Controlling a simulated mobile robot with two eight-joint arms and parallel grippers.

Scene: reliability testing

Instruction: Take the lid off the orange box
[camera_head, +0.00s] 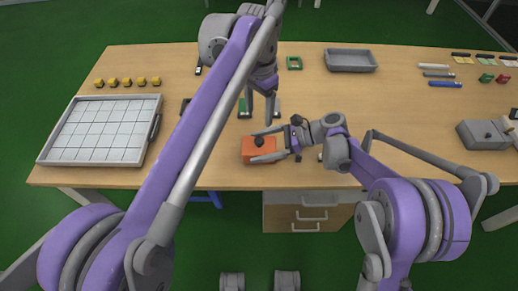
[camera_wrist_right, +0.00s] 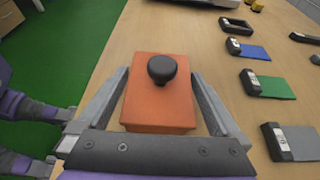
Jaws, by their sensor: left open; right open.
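The orange box (camera_head: 259,153) sits near the front edge of the table. Its lid (camera_wrist_right: 144,85) is orange with a round black knob (camera_wrist_right: 162,68) on top, and it looks in place on the box. My right gripper (camera_head: 262,147) comes in from the right and is open, its fingers over the box on either side of the knob. In the right wrist view the fingers (camera_wrist_right: 160,95) flank the orange box; I cannot tell whether they touch it. My left gripper (camera_head: 259,108) is open and points down just behind the box, apart from the knob.
The table (camera_head: 335,100) has a white gridded tray (camera_head: 105,130) at left and several yellow pieces behind it. A grey tray (camera_head: 350,60) lies at the back. In the wrist view, blue (camera_wrist_right: 253,52), green (camera_wrist_right: 270,86) and grey (camera_wrist_right: 300,140) pieces lie right of the box.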

